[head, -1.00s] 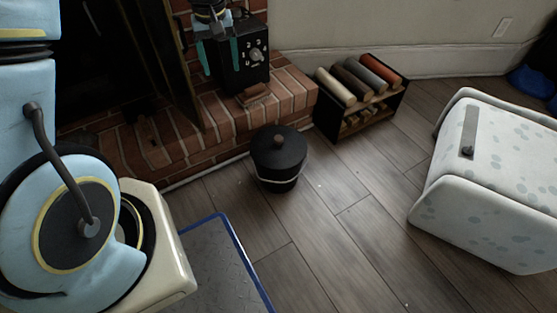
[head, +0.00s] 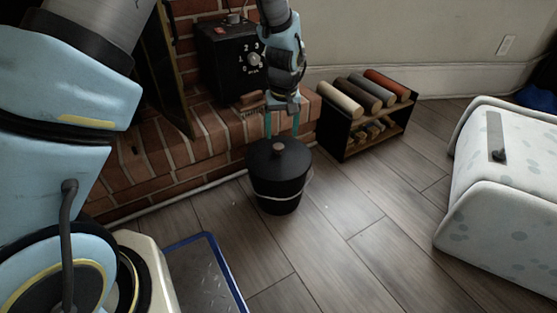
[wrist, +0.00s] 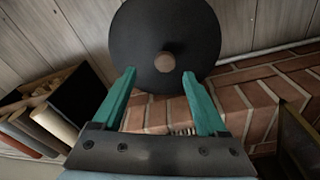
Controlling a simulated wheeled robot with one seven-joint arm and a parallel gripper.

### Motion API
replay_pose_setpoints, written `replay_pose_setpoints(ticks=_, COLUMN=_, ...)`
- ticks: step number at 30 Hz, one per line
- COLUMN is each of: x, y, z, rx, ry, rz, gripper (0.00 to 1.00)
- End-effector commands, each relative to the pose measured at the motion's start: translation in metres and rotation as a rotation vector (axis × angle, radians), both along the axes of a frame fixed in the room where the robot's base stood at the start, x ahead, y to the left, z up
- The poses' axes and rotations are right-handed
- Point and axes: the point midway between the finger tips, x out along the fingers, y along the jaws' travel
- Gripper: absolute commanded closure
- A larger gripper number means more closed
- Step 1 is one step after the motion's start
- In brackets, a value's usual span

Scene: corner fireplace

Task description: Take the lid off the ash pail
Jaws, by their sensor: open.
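The ash pail (head: 279,196) is black with a pale wire handle and stands upright on the wooden floor in front of the brick hearth. Its round black lid (head: 265,158) sits on top, with a brown knob (head: 278,147) at the centre. In the wrist view the lid (wrist: 140,45) fills the top middle, and its knob (wrist: 165,62) lies ahead of the fingertips, roughly between their lines. My gripper (head: 282,134) has two teal fingers, open and empty, pointing down just behind the knob. In the wrist view my gripper (wrist: 160,72) appears apart from the knob.
The brick hearth (head: 175,165) carries a black box with a dial (head: 228,62) and a brush (head: 249,100). A rack of coloured rolls (head: 345,138) stands right of the pail. A white spotted padded piece (head: 500,190) is at the right.

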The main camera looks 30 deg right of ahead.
Motion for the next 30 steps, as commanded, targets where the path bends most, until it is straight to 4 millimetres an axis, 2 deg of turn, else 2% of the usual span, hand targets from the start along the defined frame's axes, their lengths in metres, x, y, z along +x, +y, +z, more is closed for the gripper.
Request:
replay_pose_setpoints(ticks=1, x=0.001, y=0.000, z=-0.013, rx=0.001, ry=0.001, rz=0.000, gripper=0.24)
replay_pose_setpoints(ticks=8, x=0.004, y=0.000, z=-0.026, rx=0.000, ry=0.000, rz=0.000, gripper=0.24)
replay_pose_setpoints(ticks=18, x=0.012, y=0.004, z=-0.070, rx=0.001, ry=0.001, rz=0.001, gripper=0.24)
replay_pose_setpoints(ticks=26, x=0.013, y=0.004, z=-0.071, rx=0.000, ry=-0.001, rz=0.001, gripper=0.24)
replay_pose_setpoints(ticks=30, x=0.013, y=0.004, z=-0.071, rx=0.000, ry=0.000, rz=0.000, gripper=0.37)
